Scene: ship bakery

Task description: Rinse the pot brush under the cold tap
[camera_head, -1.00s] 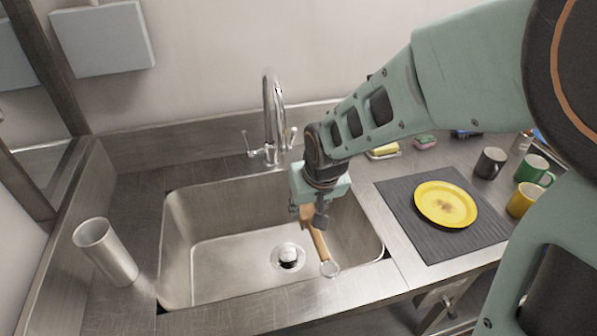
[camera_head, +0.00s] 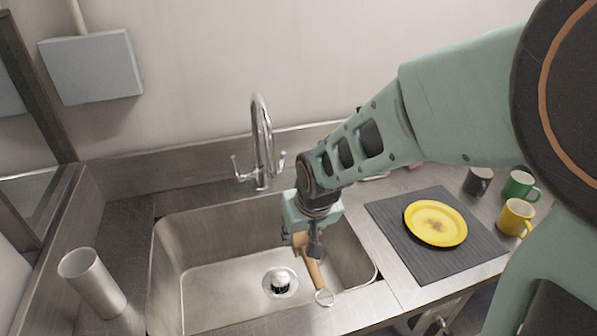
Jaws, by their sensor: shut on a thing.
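The pot brush (camera_head: 312,270) has a tan wooden handle with a pale ring at its near end. My gripper (camera_head: 307,245) is shut on it and holds it over the right part of the steel sink (camera_head: 205,282). The brush's head is partly hidden by the gripper. The chrome tap (camera_head: 263,135) stands behind the sink, with a lever on each side. The brush is in front of the tap and to its right, apart from the spout. I cannot make out any water running.
A steel cup (camera_head: 92,282) stands left of the sink. On the right, a yellow plate (camera_head: 436,223) lies on a dark mat (camera_head: 440,264). Black (camera_head: 477,181), green (camera_head: 519,186) and yellow (camera_head: 515,217) mugs stand beyond it. The drain (camera_head: 280,282) is uncovered by dishes.

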